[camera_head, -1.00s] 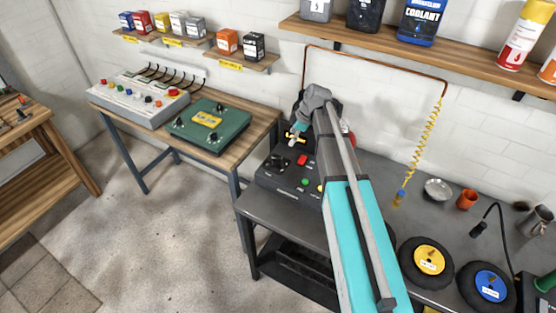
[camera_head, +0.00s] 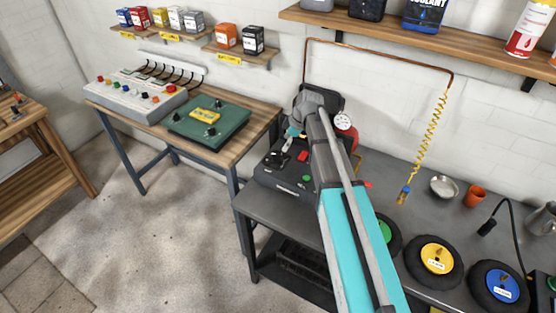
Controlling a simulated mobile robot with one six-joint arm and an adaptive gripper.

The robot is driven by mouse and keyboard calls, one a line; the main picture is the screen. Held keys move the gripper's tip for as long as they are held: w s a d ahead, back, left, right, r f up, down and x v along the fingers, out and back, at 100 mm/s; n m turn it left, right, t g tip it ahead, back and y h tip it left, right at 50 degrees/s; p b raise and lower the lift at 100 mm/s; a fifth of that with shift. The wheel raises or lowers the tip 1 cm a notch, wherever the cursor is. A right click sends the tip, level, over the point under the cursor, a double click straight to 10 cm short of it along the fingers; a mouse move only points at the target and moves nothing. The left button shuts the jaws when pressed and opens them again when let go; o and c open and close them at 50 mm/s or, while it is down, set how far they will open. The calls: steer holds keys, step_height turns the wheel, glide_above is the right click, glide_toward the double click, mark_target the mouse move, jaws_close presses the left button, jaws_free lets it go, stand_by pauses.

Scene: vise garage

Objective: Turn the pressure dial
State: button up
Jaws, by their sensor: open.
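A dark control unit (camera_head: 264,174) stands on the grey metal bench. Its top has a black knob (camera_head: 280,159), a red switch (camera_head: 302,155) and a green button (camera_head: 306,178). A round white-faced gauge with a red rim (camera_head: 344,121) shows behind my arm. My gripper (camera_head: 290,143) is over the back left of the unit, close above the black knob. My arm hides much of the unit, and the fingertips are small. I cannot tell whether they touch the knob.
A green box with knobs (camera_head: 233,128) and a grey panel with coloured buttons (camera_head: 112,93) stand on the wooden bench at left. Wheels with yellow (camera_head: 437,258) and blue (camera_head: 502,284) hubs lie at right. A yellow coiled hose (camera_head: 432,130) hangs by the wall.

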mark_target(279, 154)
steer(key=shift+b+x, duration=3.3)
steer(key=shift+x, duration=0.6)
steer(key=c, duration=1.2)
steer(key=shift+o, duration=0.2)
